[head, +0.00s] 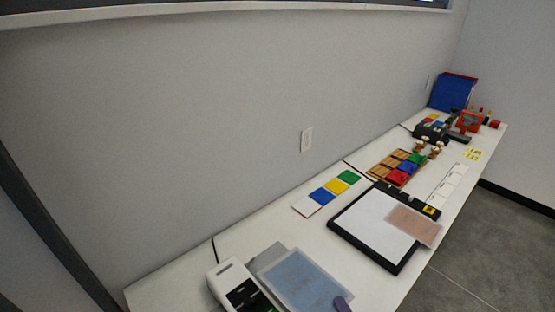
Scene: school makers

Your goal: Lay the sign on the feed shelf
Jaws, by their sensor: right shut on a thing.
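The sign, a blue sheet with a pale clear border (303,281), is at the bottom centre of the head view. It overlaps a grey flat shelf (264,257) beside a white machine with a black panel (229,274). This looks like the feed shelf, mostly hidden under the sign. I cannot tell whether the sign rests on it or hovers just above. My right gripper (342,304) shows only as a purple-grey tip at the sign's lower right corner, shut on its edge. The rest is cut off by the frame. My left gripper is not in view.
Right of the sign lies a black-framed board with a white surface (372,226) and a pinkish sheet (414,224) on it. Coloured cards (337,186) lie near the wall. A block tray (396,168) and a blue bin (453,92) stand farther back. White table between is clear.

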